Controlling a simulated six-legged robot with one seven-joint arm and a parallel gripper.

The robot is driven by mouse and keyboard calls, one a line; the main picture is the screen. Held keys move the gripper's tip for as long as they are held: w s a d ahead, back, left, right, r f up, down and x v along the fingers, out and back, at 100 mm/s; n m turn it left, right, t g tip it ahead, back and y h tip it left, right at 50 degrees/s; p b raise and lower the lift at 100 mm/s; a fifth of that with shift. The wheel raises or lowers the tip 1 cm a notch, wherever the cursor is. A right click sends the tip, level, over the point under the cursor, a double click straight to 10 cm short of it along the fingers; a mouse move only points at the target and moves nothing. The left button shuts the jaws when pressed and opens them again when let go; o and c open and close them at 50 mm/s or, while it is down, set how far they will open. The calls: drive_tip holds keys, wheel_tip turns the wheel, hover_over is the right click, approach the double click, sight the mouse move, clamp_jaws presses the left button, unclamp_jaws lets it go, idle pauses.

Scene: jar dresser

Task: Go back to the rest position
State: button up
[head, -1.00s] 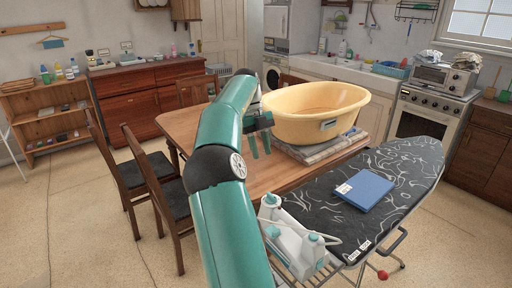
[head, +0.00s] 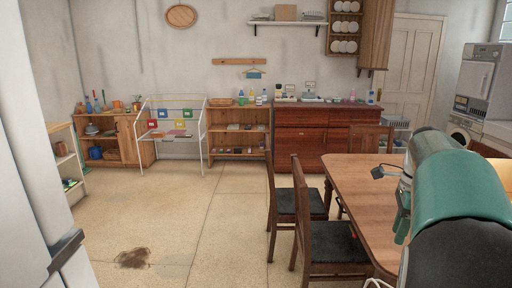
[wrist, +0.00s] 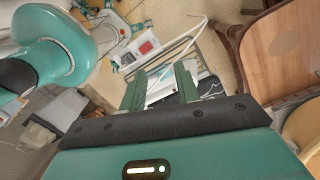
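My arm crosses the right edge of the head view, its teal links over the near side of the wooden table. My gripper (head: 402,212) is partly hidden behind the arm there; only a little of its teal fingers shows. In the wrist view my gripper (wrist: 160,88) has its two green fingers apart, with nothing held between them. Behind the fingers, well beyond them, are white and grey parts and the pale floor.
The wooden table (head: 365,192) stands at right, with dark-seated chairs (head: 325,240) along its left side. A red-brown dresser (head: 312,135), open shelf (head: 238,143) and white rack (head: 172,148) line the back wall. A pale cabinet (head: 30,200) stands close at left. Floor (head: 190,215) between is clear, with one dark stain.

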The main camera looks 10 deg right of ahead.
drive_tip(key=s+a+f+n+t, duration=0.2)
drive_tip(key=s+a+n, duration=0.2)
drive_tip(key=a+n, duration=0.4)
drive_tip(key=s+a+f+n+t, duration=0.1)
drive_tip(key=s+a+n, duration=0.3)
drive_tip(key=a+n, duration=0.4)
drive_tip(key=s+a+f+n+t+h, duration=0.1)
drive_tip(key=s+a+n, duration=0.3)
drive_tip(key=a+n, duration=0.4)
drive_tip(key=a+f+t, duration=0.1)
drive_tip(key=a, duration=0.3)
drive_tip(key=shift+s+a+f+n+t, duration=0.15)
drive_tip(key=shift+a+f+n+t, duration=0.15)
drive_tip(key=shift+f+n, duration=0.1)
drive_tip(key=shift+d, duration=0.15)
